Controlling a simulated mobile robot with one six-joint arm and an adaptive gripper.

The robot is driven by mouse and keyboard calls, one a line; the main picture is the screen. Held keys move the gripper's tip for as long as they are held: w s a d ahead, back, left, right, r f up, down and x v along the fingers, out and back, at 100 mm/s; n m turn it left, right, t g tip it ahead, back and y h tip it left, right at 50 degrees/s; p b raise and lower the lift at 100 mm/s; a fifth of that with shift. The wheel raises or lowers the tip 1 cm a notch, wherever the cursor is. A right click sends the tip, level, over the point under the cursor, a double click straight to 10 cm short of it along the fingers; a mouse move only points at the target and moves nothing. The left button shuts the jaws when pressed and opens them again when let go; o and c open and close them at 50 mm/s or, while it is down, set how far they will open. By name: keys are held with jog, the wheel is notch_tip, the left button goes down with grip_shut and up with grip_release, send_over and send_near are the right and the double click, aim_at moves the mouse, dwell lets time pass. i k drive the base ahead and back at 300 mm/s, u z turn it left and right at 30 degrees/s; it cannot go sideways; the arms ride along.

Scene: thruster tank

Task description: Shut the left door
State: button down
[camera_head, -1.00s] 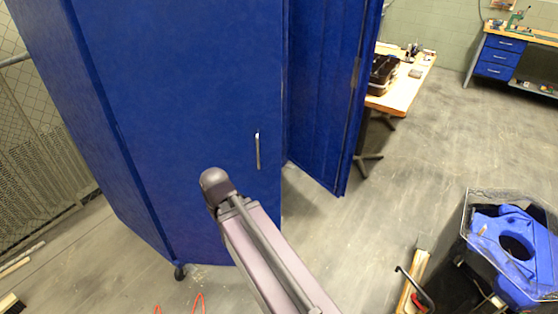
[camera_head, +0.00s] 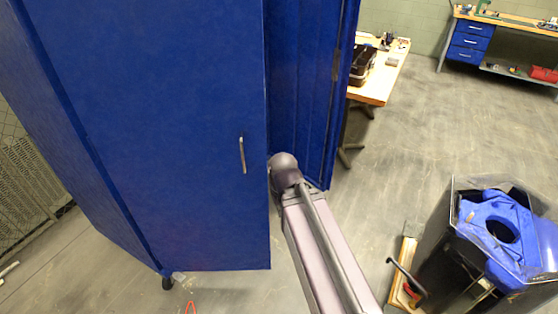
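The left door (camera_head: 180,130) is a flat blue panel of a tall blue cabinet (camera_head: 70,120), with an upright silver handle (camera_head: 242,155) near its right edge. That free edge stands apart from the cabinet's right-hand panel (camera_head: 342,90), and blue inner surfaces (camera_head: 297,80) show between them. My arm reaches up from the bottom of the picture. Its dark rounded end appears just right of the door's free edge, across the gap; I cannot tell whether it touches the door. No gripper fingers show.
A wooden table (camera_head: 380,80) and a workbench (camera_head: 470,40) stand behind. Open grey floor (camera_head: 420,140) lies between.

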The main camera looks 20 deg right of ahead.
aim_at(169, 95)
jog(key=z, duration=1.15)
jog(key=k, duration=1.1)
jog(key=u, duration=0.5)
jog(key=i, duration=0.5)
jog(key=z, duration=0.1)
